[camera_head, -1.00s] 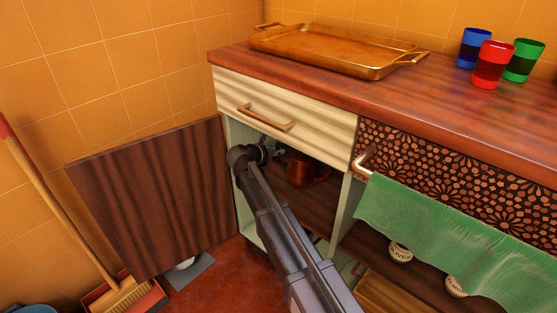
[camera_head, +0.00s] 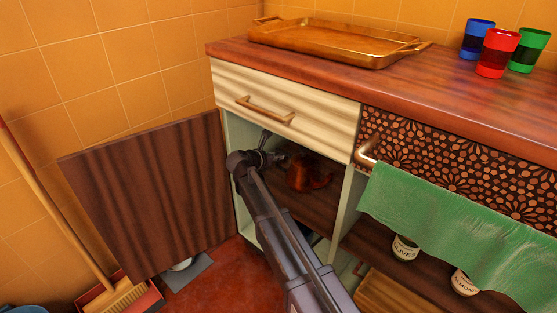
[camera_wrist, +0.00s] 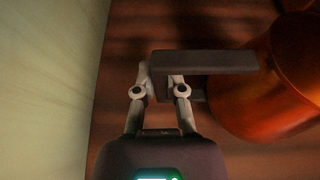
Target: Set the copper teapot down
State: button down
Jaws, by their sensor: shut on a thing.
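The copper teapot (camera_head: 309,174) is inside the open left cabinet, upright over the dark wooden shelf (camera_head: 306,206). In the wrist view its rounded copper body (camera_wrist: 250,98) is at the right, with its dark handle (camera_wrist: 218,62) reaching left. My gripper (camera_wrist: 162,76) is shut on that handle. In the head view my gripper (camera_head: 272,157) is inside the cabinet, left of the teapot, partly in shadow. I cannot tell whether the teapot's base touches the shelf.
The cabinet door (camera_head: 150,195) stands open at the left. A pale side wall (camera_wrist: 50,80) runs close left of my gripper. The drawer (camera_head: 285,105) is above. A green towel (camera_head: 440,215) hangs right. A tray (camera_head: 335,45) and several cups are on the counter.

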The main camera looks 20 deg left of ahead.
jog(key=shift+f, duration=0.1)
jog(key=c, duration=0.7)
grip_release()
jog(key=shift+s+a+r, duration=0.2)
jog(key=shift+s+r, duration=0.2)
jog(key=shift+s, duration=0.05)
jog(key=shift+p+v, duration=2.3)
jog(key=shift+v, duration=3.2)
jog(key=shift+f, duration=0.1)
